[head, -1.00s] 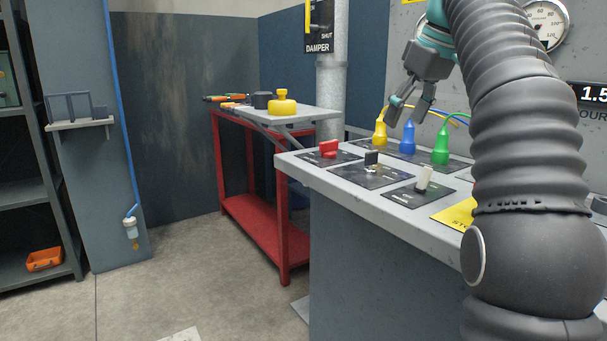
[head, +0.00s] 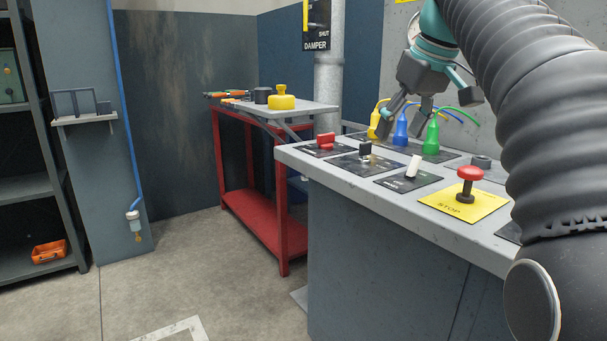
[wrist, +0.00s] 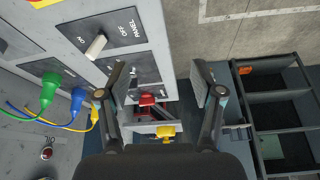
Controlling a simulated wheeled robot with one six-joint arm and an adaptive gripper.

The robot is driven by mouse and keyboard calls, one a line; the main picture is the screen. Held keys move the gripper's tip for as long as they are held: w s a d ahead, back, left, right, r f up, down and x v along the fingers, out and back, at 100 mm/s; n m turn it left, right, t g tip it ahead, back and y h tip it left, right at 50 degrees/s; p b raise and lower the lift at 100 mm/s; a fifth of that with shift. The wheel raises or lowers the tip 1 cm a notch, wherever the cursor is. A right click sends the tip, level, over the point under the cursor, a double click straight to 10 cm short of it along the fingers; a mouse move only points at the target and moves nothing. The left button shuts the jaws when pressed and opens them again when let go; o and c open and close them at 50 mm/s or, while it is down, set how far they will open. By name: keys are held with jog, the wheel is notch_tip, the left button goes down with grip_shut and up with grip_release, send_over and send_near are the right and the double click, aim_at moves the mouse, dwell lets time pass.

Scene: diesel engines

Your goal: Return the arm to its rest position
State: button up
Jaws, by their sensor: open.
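My gripper (head: 408,118) is open and empty. In the head view it hangs at the back of the console, its fingers overlapping the yellow, blue and green plugs in the picture. I cannot tell the gap between them in depth. In the wrist view the two fingers (wrist: 160,82) are spread wide with nothing between them. My arm comes in from the right and is bent, its large dark sleeve filling the right side of the head view.
The console (head: 318,162) carries a yellow plug (head: 374,124), blue plug (head: 400,132), green plug (head: 431,138), white switch (head: 413,166) and red stop button (head: 470,174). A red cart (head: 262,218) holds a yellow part (head: 281,99). The floor at left (head: 190,265) is clear.

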jog(key=s+f+m+h, duration=0.1)
jog(key=s+f+m, duration=0.1)
jog(key=s+f, duration=0.9)
jog(key=s+a+f+m+t+h, duration=0.1)
jog(key=s+f+m, duration=0.2)
jog(key=s+f, duration=0.9)
notch_tip(320, 180, down, 9)
jog(key=shift+s+r+t, duration=0.1)
jog(key=shift+s+t, duration=0.2)
jog(key=shift+c, duration=0.3)
